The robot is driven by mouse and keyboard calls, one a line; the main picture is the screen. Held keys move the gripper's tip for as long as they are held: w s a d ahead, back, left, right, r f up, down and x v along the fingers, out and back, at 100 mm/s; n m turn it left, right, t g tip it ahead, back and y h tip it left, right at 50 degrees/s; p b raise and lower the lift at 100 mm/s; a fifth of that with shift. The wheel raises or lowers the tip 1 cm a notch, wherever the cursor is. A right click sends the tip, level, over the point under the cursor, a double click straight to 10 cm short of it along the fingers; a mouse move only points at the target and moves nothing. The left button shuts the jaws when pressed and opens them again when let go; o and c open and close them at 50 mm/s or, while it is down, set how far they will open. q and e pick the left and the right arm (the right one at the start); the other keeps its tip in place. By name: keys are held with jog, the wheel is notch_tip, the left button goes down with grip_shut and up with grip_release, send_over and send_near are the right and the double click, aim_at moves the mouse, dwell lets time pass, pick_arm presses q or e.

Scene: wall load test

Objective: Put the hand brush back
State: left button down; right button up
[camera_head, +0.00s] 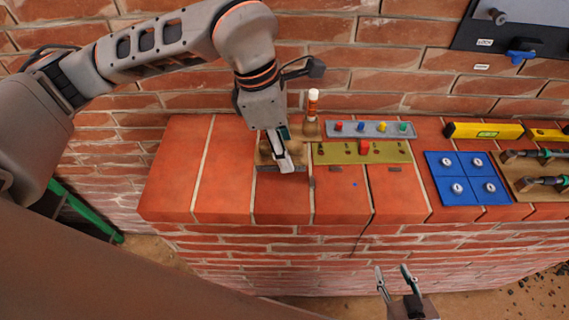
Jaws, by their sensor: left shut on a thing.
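My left gripper (280,152) reaches down from above onto the wall top. Its fingers are closed on a brown wooden piece, which I take to be the hand brush (264,156); the gripper covers much of it. The piece is low at the wall top, and I cannot tell whether it rests there. Just right of it stands an upright white-and-brown handle-like piece (312,104) on a brown base. My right gripper (395,276) is open and empty, low in front of the wall.
Right of the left gripper lie a grey strip with coloured knobs (353,130), an olive strip with a red block (335,153), a blue panel (463,163), a yellow level (484,130) and a wooden tool board (523,183). The wall top at left is bare.

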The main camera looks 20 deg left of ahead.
pick_arm(q)
jog(key=shift+a+x, duration=0.2)
jog(key=shift+x, duration=0.7)
jog(key=shift+a+x, duration=0.2)
jog(key=shift+x, duration=0.75)
jog(key=shift+a+x, duration=0.2)
jog(key=shift+x, duration=0.7)
jog(key=shift+s+f, duration=0.15)
jog(key=shift+f, duration=0.05)
jog(key=shift+f, duration=0.1)
jog(key=c, duration=1.5)
grip_release()
jog(key=shift+o, duration=0.2)
jog(key=shift+r, duration=0.5)
jog(key=v, duration=1.1)
jog(key=shift+a+f+b, duration=0.1)
jog(key=shift+b, duration=0.3)
jog(key=shift+r, duration=0.25)
